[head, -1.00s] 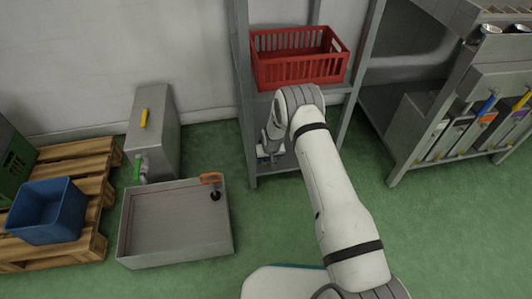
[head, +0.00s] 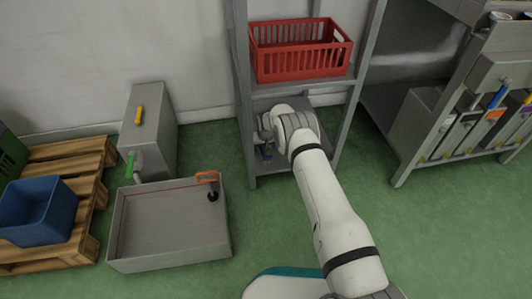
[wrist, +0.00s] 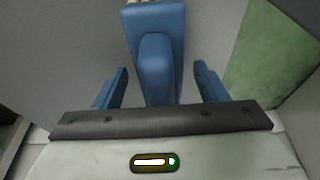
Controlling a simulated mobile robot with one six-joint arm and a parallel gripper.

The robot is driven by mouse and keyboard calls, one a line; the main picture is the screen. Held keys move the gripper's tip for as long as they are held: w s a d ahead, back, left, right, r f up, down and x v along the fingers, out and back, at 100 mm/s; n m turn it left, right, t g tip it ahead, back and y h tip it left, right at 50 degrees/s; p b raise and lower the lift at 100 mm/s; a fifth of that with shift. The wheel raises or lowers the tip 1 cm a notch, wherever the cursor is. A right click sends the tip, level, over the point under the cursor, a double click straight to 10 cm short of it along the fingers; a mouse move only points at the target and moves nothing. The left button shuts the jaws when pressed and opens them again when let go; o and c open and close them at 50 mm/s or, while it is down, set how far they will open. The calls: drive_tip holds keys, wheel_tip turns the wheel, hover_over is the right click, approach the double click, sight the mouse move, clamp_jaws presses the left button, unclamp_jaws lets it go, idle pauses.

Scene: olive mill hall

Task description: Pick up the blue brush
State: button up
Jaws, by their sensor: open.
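My gripper (wrist: 162,84) is open, with one blue finger on each side of the handle and a visible gap on both sides. In the head view my gripper (head: 266,150) is at the lower shelf (head: 283,166) of the grey rack, largely hidden by my wrist.
A red crate (head: 301,63) stands on the shelf above my wrist. Rack posts (head: 242,110) rise on both sides of the arm. A metal basin (head: 165,255), a blue tub (head: 35,215) on a pallet and a workbench (head: 405,165) stand around. Green floor between is clear.

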drive_tip(key=shift+w+f, duration=0.1)
drive_tip(key=shift+f, duration=0.2)
drive_tip(key=shift+r, duration=0.1)
drive_tip(key=shift+c, duration=0.4)
clamp_jaws()
